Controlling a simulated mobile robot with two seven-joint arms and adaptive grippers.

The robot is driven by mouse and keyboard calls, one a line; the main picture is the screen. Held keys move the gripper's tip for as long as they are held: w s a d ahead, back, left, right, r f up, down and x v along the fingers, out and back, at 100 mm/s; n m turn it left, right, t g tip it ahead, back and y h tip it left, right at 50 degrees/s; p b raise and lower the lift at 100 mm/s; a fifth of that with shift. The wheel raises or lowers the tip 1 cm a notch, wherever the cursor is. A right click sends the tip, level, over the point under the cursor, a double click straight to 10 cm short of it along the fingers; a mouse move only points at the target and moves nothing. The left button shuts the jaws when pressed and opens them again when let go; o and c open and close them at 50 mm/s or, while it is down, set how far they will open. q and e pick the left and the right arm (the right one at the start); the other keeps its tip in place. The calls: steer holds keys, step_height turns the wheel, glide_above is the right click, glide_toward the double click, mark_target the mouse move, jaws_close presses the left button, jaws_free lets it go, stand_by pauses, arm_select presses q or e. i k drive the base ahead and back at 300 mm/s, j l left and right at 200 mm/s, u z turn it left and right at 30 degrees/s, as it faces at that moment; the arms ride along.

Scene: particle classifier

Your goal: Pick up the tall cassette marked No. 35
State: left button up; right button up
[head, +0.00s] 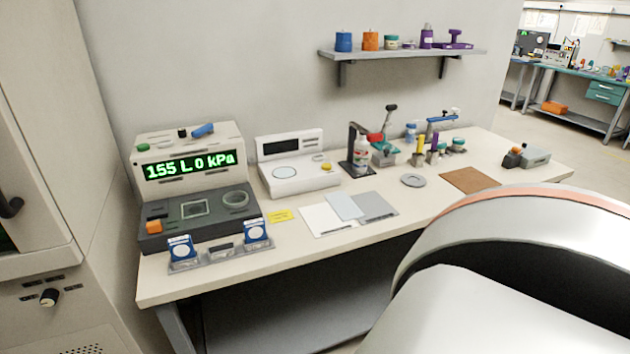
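Two upright blue-and-white cassettes stand in a clear grey rack (208,264) at the front left of the bench. One is the left cassette (181,248), the other the right cassette (256,233). A lower grey-white piece (221,250) sits between them. Their markings are too small to read, so I cannot tell which, if either, is No. 35. Neither of my grippers is in view. A large white rounded arm part of mine fills the lower right and hides part of the bench front.
Behind the rack stands a dark-based instrument (190,208) with a lit green display. A white device (298,176), a yellow note (280,216) and flat sheets (325,220) lie to its right. Bottles and tools crowd the back. A shelf (400,53) hangs above.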

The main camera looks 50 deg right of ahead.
mark_target(255, 230)
steer(key=z, duration=1.35)
